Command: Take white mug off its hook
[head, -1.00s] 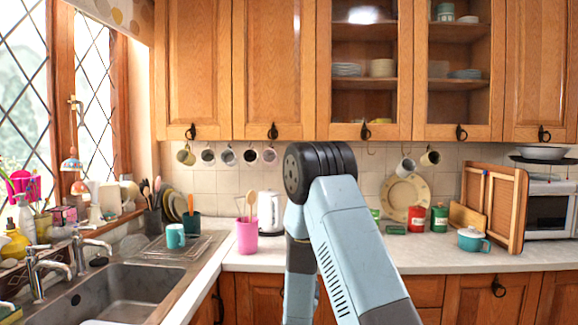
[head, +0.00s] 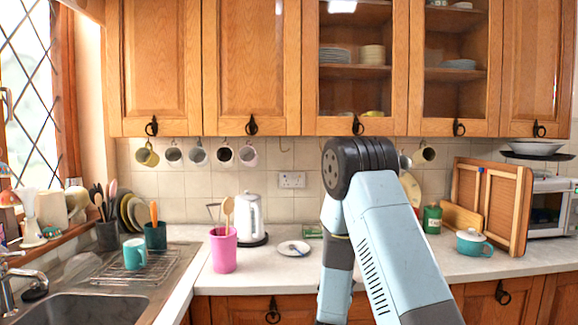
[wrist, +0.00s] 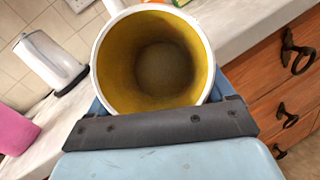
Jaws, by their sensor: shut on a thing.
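In the wrist view a mug with a white rim and yellow inside, the white mug (wrist: 103,62), is close up with its mouth towards the camera. My gripper (wrist: 158,120) is shut on it; the fingertips are mostly hidden. The mug's outside barely shows, and it is clear of any hook there. In the head view, my gripper and this mug are hidden behind my arm. A bare hook (head: 285,146) hangs under the cupboards, right of a row of several hanging mugs (head: 198,154).
A pink utensil pot (head: 224,250), a kettle (head: 249,217) and a small plate (head: 293,249) stand on the counter. A teal pot (head: 474,243) and wooden boards (head: 492,200) are at right. The sink (head: 85,300) is at left. Front counter is partly clear.

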